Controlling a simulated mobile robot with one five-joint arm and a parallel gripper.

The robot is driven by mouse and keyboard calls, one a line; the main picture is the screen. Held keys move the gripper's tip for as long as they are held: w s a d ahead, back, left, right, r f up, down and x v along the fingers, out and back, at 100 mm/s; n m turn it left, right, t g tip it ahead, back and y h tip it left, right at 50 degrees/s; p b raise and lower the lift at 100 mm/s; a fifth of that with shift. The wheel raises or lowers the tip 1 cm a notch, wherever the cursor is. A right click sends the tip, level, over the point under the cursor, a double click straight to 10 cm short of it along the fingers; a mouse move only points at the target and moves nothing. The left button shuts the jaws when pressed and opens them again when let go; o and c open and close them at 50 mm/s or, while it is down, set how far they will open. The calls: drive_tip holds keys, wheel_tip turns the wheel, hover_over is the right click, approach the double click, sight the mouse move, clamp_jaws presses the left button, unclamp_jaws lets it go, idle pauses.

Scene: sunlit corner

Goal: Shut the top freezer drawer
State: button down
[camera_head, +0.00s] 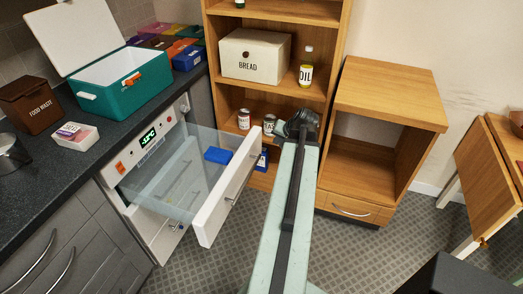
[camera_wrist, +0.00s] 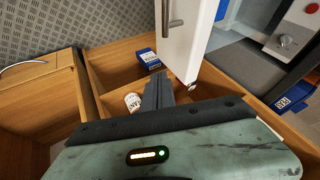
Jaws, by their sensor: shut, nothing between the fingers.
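The top freezer drawer is pulled out, with a white front (camera_head: 228,188), a bar handle and clear sides. A blue item (camera_head: 217,155) lies inside it. The freezer's control panel (camera_head: 148,140) shows a lit green display above the drawer opening. My gripper (camera_head: 302,122) is shut and empty, to the right of the drawer front's far end and near the shelf. In the wrist view my gripper's dark fingers (camera_wrist: 156,90) are together, beside the white drawer front (camera_wrist: 187,42) with its handle (camera_wrist: 174,14). They appear apart from it.
A wooden shelf unit (camera_head: 272,100) with cans, a bread box (camera_head: 255,56) and an oil bottle (camera_head: 306,68) stands behind. An open wooden cabinet (camera_head: 388,92) is at right. The counter (camera_head: 60,175) holds a teal cooler (camera_head: 122,88). Patterned floor (camera_head: 225,262) lies clear below the drawer.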

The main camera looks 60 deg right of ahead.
drive_tip(key=b, duration=0.8)
approach(257, 146)
wheel_tip(257, 146, down, 4)
drive_tip(key=s+d, duration=0.2)
drive_tip(key=shift+w+a+r, duration=0.1)
drive_tip(key=shift+w+a, duration=0.15)
drive_tip(key=shift+w, duration=0.9)
drive_tip(key=shift+w+a, duration=0.2)
drive_tip(key=shift+w, duration=0.9)
